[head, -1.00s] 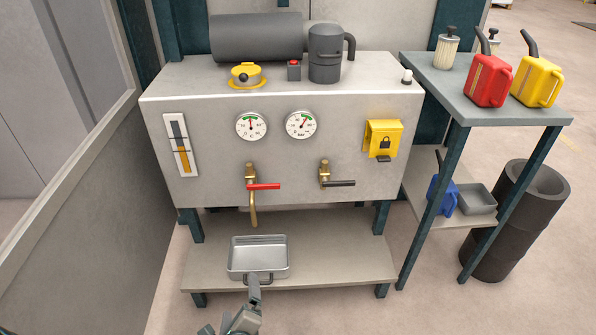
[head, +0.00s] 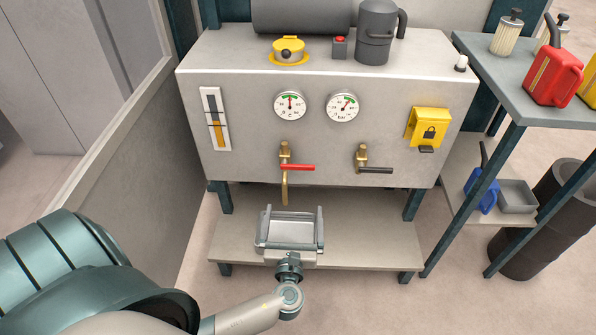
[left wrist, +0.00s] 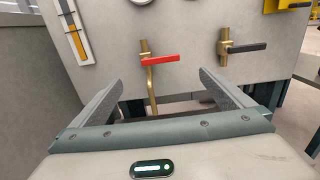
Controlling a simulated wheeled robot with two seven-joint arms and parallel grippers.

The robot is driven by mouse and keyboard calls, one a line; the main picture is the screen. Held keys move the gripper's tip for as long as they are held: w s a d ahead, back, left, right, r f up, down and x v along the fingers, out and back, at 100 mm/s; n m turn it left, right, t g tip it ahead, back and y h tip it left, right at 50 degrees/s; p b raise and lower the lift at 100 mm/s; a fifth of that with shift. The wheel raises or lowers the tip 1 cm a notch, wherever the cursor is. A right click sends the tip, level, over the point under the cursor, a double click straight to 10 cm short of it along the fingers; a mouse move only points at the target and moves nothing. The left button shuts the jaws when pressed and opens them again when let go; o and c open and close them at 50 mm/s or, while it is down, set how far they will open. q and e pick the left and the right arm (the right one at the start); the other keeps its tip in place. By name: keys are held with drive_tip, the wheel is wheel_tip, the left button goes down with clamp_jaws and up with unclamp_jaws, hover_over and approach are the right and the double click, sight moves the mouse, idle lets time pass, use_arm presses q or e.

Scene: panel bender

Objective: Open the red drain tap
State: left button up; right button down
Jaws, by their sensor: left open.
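The red drain tap (head: 297,167) is on the front of the grey cabinet, left of centre. Its red lever lies level, pointing right, and its brass spout bends downward. It also shows in the left wrist view (left wrist: 160,60), beyond the fingers. My left gripper (head: 290,210) is open and empty, its two fingers pointing toward the cabinet, below and in front of the tap and apart from it. In the left wrist view the gripper (left wrist: 155,90) has the tap's spout seen between its fingers. A metal tray (head: 292,229) stands on the lower shelf under the spout, partly covered by the gripper. My right gripper is not seen.
A second tap with a black lever (head: 375,169) is to the right. Two gauges (head: 290,106), a level glass (head: 215,118) and a yellow lock box (head: 427,126) are on the cabinet front. A side table (head: 500,85) with cans stands right; a wall is left.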

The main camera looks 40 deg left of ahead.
sight(298, 167)
use_arm(q)
drive_tip(key=x, duration=1.5)
drive_tip(key=shift+w+a, duration=0.1)
drive_tip(key=shift+a, duration=0.1)
drive_tip(key=shift+x, duration=0.75)
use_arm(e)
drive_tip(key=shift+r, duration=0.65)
use_arm(q)
drive_tip(key=c, duration=1.3)
drive_tip(key=shift+c, duration=0.3)
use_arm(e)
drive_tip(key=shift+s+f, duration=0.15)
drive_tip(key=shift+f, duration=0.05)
